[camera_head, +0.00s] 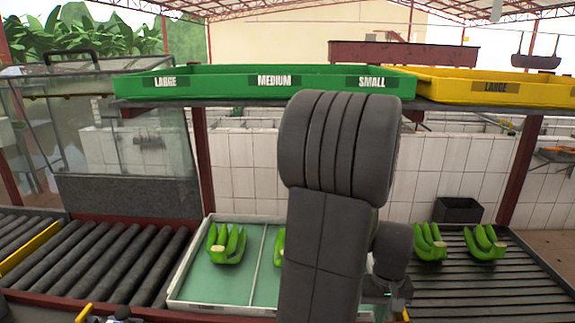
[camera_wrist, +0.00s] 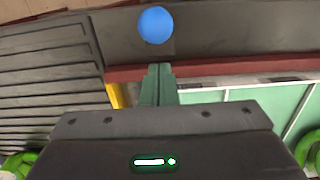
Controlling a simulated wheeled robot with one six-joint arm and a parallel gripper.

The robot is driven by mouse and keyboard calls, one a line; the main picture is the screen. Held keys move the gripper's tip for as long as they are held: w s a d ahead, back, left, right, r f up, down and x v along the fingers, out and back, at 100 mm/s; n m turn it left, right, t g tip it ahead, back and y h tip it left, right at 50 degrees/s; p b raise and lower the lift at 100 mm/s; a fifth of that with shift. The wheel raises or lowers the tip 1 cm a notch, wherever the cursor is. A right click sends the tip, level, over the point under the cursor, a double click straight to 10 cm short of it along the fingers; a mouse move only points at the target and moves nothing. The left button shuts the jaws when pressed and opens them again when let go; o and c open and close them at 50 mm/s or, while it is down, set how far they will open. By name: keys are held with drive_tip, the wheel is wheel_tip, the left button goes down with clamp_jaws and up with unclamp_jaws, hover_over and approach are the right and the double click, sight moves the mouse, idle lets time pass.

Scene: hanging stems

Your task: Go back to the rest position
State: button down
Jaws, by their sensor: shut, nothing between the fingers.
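In the wrist view my gripper (camera_wrist: 160,68) shows as two narrow green fingers pressed together, with nothing between them. The fingers point at a dark surface and a red-brown edge beyond them. In the head view my dark grey arm stands upright in the middle, over the right part of the green tray (camera_head: 262,250). The arm hides most of the gripper there, along with part of the tray and most of one green banana cluster (camera_head: 278,246).
A banana cluster (camera_head: 226,244) lies in the tray's left section. Two clusters (camera_head: 430,242) (camera_head: 485,243) lie on the slatted right conveyor. Rollers (camera_head: 110,260) run at left. Green LARGE, MEDIUM, SMALL bins (camera_head: 220,84) and a yellow bin (camera_head: 490,88) stand above. A blue ball (camera_wrist: 155,25) shows beyond the fingers.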

wheel_tip(320, 180, down, 4)
drive_tip(key=shift+r+b, duration=0.1)
drive_tip(key=shift+b, duration=1.15)
drive_tip(key=shift+s+f, duration=0.25)
drive_tip(key=shift+f, duration=0.05)
drive_tip(key=shift+w+r, duration=0.2)
drive_tip(key=w, duration=0.4)
drive_tip(key=w+p, duration=0.1)
drive_tip(key=w, duration=0.2)
drive_tip(key=shift+w+d+r, duration=0.1)
drive_tip(key=shift+w+d, duration=0.1)
drive_tip(key=shift+w, duration=0.15)
drive_tip(key=shift+w+r+p, duration=0.25)
drive_tip(key=shift+p, duration=0.1)
drive_tip(key=shift+s+r, duration=0.1)
drive_tip(key=shift+r, duration=0.25)
drive_tip(key=shift+d+r, duration=0.1)
